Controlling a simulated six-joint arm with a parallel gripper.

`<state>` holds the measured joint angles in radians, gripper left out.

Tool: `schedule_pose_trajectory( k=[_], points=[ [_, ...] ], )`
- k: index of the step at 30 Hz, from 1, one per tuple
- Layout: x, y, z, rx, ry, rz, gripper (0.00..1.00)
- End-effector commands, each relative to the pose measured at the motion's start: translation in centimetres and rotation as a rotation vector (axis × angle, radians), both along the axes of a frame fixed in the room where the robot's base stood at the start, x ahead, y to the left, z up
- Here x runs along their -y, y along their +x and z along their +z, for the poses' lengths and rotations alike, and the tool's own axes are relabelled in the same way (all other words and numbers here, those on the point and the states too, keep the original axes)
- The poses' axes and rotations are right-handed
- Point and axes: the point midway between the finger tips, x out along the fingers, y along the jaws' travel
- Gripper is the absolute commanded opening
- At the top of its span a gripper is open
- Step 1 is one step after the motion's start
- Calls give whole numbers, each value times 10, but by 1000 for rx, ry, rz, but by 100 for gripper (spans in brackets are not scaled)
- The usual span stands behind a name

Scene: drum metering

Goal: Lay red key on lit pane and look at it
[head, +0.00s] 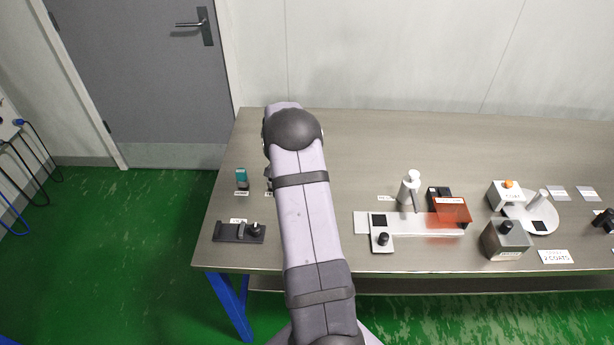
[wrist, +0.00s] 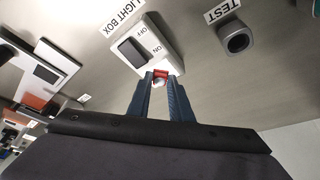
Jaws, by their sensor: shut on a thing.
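In the wrist view, my gripper (wrist: 160,76) is shut on a small red piece, seemingly the red key (wrist: 160,73). It is held at the near edge of a white switch box (wrist: 158,47) labelled LIGHT BOX, with a dark rocker switch (wrist: 131,50) marked ON and OFF. A pale round bit shows just below the red piece between the fingers. I cannot tell whether the key touches the box. No plainly lit pane can be made out. In the head view my arm hides the gripper and the key.
A grey round socket (wrist: 237,39) labelled TEST is beside the switch box. The bench's back is clear.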

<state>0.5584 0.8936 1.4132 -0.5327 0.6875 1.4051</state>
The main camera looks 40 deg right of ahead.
Motion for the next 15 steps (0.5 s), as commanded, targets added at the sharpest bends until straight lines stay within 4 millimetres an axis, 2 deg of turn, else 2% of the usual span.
schedule_pose_trajectory(
  k=[6,7,9,15],
  points=[
    [0,0,-5,0,0,0,0],
    [0,0,-4,0,0,0,26],
    [0,0,-3,0,0,0,38],
    [0,0,-3,-1,1,0,38]
  ],
)
